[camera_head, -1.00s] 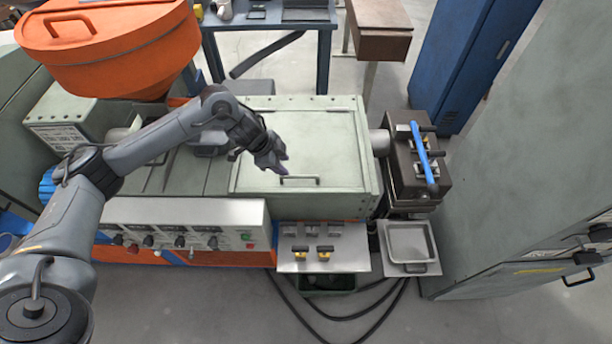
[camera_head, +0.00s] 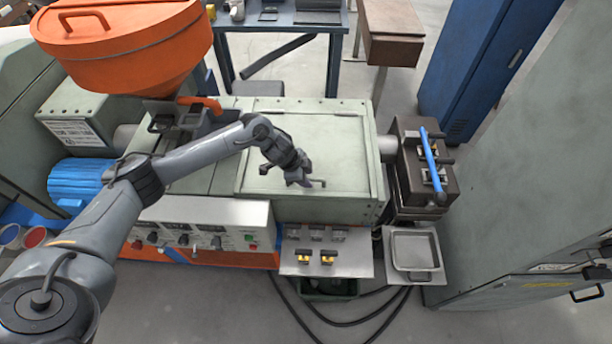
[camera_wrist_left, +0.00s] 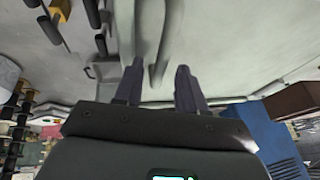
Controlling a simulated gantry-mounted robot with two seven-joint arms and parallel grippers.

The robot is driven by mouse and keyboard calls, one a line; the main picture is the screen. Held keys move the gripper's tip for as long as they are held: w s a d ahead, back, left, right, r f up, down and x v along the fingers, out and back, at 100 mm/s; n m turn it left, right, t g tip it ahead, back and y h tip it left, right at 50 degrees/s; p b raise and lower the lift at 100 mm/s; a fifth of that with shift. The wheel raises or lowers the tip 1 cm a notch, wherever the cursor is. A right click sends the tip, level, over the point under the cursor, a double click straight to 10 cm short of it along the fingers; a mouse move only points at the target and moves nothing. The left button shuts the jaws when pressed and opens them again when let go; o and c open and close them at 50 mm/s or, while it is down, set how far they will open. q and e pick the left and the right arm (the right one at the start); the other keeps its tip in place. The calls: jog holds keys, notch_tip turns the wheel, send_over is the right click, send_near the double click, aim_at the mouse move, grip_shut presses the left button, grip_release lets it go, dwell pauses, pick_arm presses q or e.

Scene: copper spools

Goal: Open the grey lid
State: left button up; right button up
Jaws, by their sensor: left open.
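The grey lid (camera_head: 335,140) is a flat, pale grey-green panel, closed on top of the machine's box. Its small bar handle (camera_head: 319,184) sits near the lid's front edge and is partly hidden by my left gripper (camera_head: 303,180). The gripper reaches down over the handle from the left. In the left wrist view, my open left gripper (camera_wrist_left: 157,82) has its two dark fingers apart, with a pale bar-like shape between them, probably the handle. I cannot tell whether the fingers touch it. My right gripper is in neither view.
An orange hopper (camera_head: 125,40) stands at the back left. A control panel (camera_head: 205,225) is on the machine's front. A blue-handled clamp block (camera_head: 425,165) and a metal tray (camera_head: 413,252) are at the right. A tall grey cabinet (camera_head: 530,170) stands further right.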

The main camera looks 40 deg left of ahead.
pick_arm(q)
jog(key=shift+c, duration=0.3)
grip_shut()
